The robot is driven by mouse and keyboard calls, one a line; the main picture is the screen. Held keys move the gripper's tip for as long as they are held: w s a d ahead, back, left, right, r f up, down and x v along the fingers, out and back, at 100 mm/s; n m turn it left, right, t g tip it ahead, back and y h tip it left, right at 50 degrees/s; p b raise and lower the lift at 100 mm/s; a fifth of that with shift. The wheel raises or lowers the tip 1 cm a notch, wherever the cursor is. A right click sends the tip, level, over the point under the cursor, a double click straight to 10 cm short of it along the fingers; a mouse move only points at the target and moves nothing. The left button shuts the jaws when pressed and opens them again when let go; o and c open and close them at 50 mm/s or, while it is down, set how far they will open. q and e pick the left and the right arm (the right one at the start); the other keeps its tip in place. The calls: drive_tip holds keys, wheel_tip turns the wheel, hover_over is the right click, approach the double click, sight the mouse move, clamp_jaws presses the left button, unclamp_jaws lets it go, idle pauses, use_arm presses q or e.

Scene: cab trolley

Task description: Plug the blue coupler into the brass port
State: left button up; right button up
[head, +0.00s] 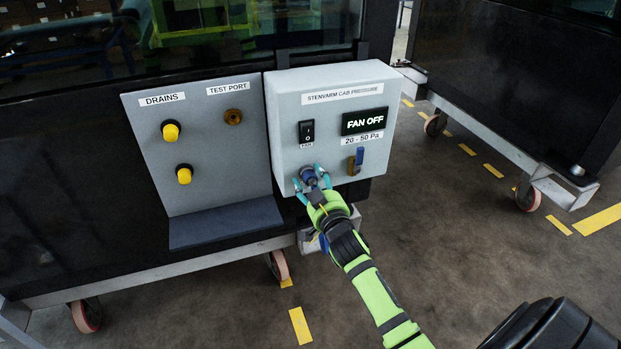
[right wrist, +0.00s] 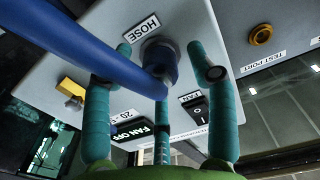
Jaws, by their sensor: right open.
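The brass port (head: 233,117) sits under the TEST PORT label on the grey panel, and nothing is in it. It also shows in the right wrist view (right wrist: 261,34). The blue coupler (head: 308,174) is at the lower left of the pressure box, by the HOSE label in the right wrist view (right wrist: 161,54). A blue hose (right wrist: 75,42) runs from it. My right gripper (head: 312,180) is open, its teal fingers spread around the coupler; firm contact does not show. My left gripper is not in view.
Two yellow drain caps (head: 171,131) sit left of the port. A dark shelf (head: 225,224) juts out below the panel.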

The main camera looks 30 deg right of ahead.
sight(314, 186)
clamp_jaws()
drive_tip(key=shift+s, duration=0.15)
drive_tip(key=shift+s+a+f, duration=0.1)
drive_tip(key=shift+s, duration=0.05)
drive_tip(key=shift+s+a+p, duration=0.1)
drive_tip(key=shift+s+p, duration=0.3)
drive_tip(key=shift+s, duration=0.25)
drive_tip(key=shift+p+v, duration=0.8)
drive_tip(key=shift+v, duration=1.2)
